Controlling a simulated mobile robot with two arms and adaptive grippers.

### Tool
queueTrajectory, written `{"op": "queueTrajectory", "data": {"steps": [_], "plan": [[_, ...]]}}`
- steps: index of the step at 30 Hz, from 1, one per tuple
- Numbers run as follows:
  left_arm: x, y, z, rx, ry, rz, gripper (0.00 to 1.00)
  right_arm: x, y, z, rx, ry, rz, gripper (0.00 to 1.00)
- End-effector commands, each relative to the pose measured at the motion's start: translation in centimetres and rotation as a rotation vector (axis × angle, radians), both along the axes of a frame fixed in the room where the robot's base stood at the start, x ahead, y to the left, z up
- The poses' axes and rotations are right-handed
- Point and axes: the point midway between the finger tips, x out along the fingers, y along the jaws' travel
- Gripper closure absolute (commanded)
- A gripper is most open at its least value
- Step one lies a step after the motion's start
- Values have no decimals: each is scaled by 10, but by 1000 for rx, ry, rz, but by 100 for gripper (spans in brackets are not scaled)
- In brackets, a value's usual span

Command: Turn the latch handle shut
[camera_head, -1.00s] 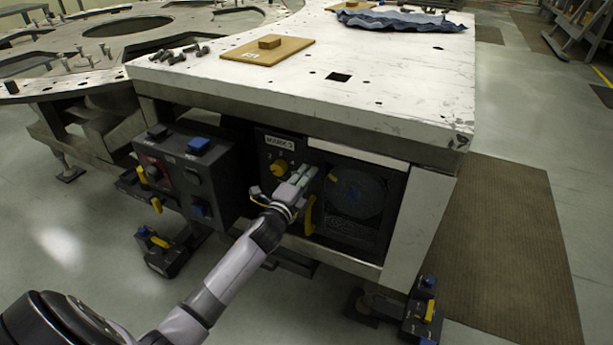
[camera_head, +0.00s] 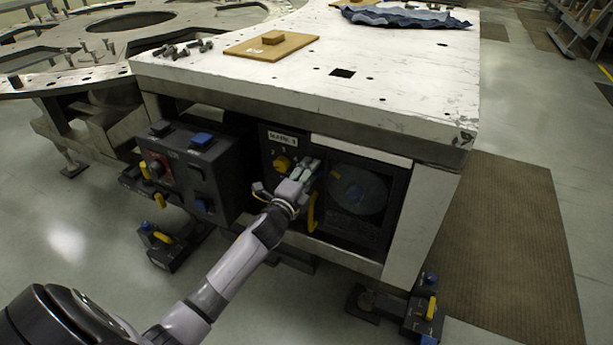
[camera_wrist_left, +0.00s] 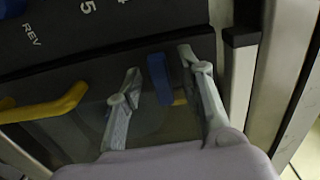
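A dark panel with a round, window-like plate (camera_head: 357,190) is set under the table's front edge. In the left wrist view a short blue bar (camera_wrist_left: 158,78) stands on this panel, with a small yellow mark beside it. It may be the latch handle; I cannot tell for sure. A curved yellow handle (camera_head: 311,212) is at the panel's left edge and also shows in the left wrist view (camera_wrist_left: 50,104). My left gripper (camera_head: 309,168) is at the panel; in the wrist view (camera_wrist_left: 160,72) its fingers are apart, one each side of the blue bar. Contact is unclear. My right gripper is not in view.
A yellow knob (camera_head: 282,163) sits under a label left of the gripper. A dark control box (camera_head: 185,170) with blue and yellow switches stands further left. The white tabletop (camera_head: 400,85) overhangs the panel.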

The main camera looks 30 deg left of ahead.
Motion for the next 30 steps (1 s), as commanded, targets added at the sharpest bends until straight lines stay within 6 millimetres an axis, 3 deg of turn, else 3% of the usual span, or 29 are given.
{"op": "queueTrajectory", "data": {"steps": [5,15,21,30], "plan": [[-14,-1,-1,0,2,0,65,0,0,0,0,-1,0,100],[-79,-8,-2,-1,3,0,65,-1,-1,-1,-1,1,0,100],[-107,-10,-1,-1,2,1,65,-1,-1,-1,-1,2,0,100],[-120,-11,0,0,0,1,65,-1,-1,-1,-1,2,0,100]]}}
